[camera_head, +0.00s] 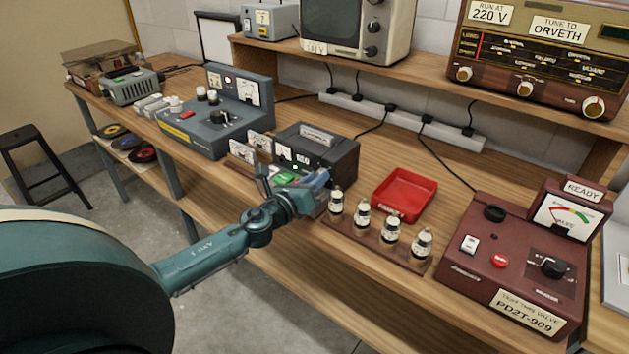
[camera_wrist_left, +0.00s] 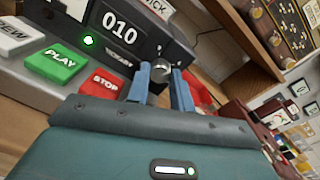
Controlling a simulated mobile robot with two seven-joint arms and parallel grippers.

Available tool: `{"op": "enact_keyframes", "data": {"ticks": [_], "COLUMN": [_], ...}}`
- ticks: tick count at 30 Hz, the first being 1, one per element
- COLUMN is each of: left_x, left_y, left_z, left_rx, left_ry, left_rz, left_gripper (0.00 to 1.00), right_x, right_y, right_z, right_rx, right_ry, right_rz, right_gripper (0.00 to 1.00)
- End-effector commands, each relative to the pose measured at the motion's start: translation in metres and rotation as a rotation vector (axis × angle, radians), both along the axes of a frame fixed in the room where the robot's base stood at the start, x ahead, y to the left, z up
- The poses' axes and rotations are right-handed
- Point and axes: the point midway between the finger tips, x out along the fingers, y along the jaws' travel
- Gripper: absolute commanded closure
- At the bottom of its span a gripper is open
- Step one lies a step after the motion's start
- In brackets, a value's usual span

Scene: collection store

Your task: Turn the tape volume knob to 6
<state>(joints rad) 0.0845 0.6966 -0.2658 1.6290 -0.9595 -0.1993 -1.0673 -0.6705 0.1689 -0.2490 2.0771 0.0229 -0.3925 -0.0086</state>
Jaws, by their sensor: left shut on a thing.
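The tape machine (camera_head: 345,155) is a dark box on the bench, with light and coloured keys at its front. In the left wrist view the tape machine (camera_wrist_left: 150,42) shows a counter reading 010 and a lit green lamp. My left gripper (camera_head: 322,180) is at its right front corner. In the left wrist view the blue fingers of my left gripper (camera_wrist_left: 163,82) are shut on a small round silver-grey knob (camera_wrist_left: 161,70), the tape volume knob by its place. Its pointer and scale cannot be read. In the head view the gripper hides it. My right gripper is out of view.
A rack of several valves (camera_head: 376,240) stands close right of my left gripper, with a red tray (camera_head: 405,190) behind. A maroon valve tester (camera_head: 515,265) stands at right. A green PLAY key (camera_wrist_left: 57,61) and red STOP key (camera_wrist_left: 101,82) lie near my fingers.

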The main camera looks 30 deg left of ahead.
Motion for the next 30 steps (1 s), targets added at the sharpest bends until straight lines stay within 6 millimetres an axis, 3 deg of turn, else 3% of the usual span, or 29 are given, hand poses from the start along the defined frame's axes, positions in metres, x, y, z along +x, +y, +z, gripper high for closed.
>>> {"op": "enact_keyframes", "data": {"ticks": [13, 30], "left_x": [0.0, 0.0], "left_y": [-0.0001, -0.0001], "left_z": [-0.0006, -0.0006], "left_rx": [0.231, 0.261], "left_ry": [-0.018, -0.019], "left_rz": [-0.001, -0.001], "left_gripper": [1.0, 1.0], "right_x": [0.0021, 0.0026], "right_y": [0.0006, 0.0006], "right_z": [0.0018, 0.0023], "right_rx": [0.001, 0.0], "right_ry": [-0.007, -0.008], "right_rz": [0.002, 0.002], "right_gripper": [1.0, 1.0]}}
